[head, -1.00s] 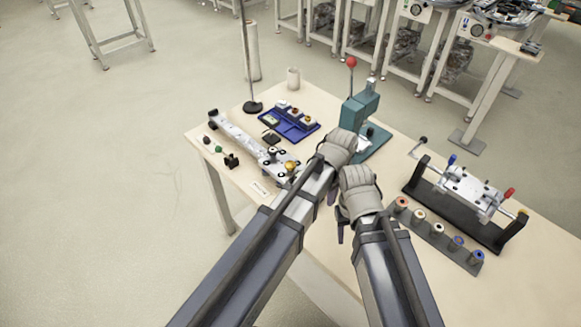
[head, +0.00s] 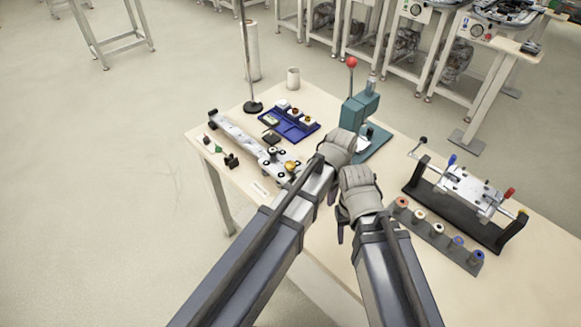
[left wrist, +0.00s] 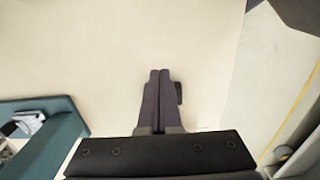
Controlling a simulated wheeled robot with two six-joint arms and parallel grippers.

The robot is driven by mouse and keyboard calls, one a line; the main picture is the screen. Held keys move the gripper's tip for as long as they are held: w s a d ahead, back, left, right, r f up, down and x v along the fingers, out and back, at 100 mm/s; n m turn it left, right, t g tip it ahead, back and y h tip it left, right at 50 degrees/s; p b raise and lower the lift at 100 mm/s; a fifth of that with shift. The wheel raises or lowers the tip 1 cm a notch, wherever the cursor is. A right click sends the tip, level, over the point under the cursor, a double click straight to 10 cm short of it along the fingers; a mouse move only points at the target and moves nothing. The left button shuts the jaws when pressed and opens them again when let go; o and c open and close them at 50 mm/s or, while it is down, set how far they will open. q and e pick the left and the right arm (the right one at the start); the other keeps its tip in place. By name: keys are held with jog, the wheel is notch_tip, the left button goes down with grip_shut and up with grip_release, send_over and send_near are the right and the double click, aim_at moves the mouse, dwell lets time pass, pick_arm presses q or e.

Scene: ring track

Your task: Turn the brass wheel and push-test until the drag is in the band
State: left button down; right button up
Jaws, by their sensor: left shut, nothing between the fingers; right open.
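The brass wheel (head: 291,166) is a small golden knob at the near end of a silver track (head: 235,133) on the table. A carriage with dark round rollers (head: 268,160) sits on the track beside the wheel. My left gripper (head: 332,196) is right of the wheel and apart from it. In the left wrist view its fingers (left wrist: 157,100) are shut with nothing between them, over bare tabletop. My right gripper (head: 341,236) is open, lower and further right, over the table's near part. Its fingers are mostly hidden behind the hand. No drag reading is legible.
A teal press (head: 362,112) with a red-knobbed lever stands just behind my left gripper. A blue tray (head: 289,129) lies behind the track. A black-framed fixture (head: 465,205) and a rack of spools (head: 437,230) are at right. A thin pole (head: 246,60) rises at the back.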

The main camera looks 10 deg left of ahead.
pick_arm(q)
jog(key=shift+w+a, duration=0.15)
jog(key=shift+a, duration=0.05)
jog(key=shift+w+a, duration=0.2)
jog(key=shift+a, duration=0.1)
jog(key=shift+w+a, duration=0.2)
jog(key=shift+a, duration=0.1)
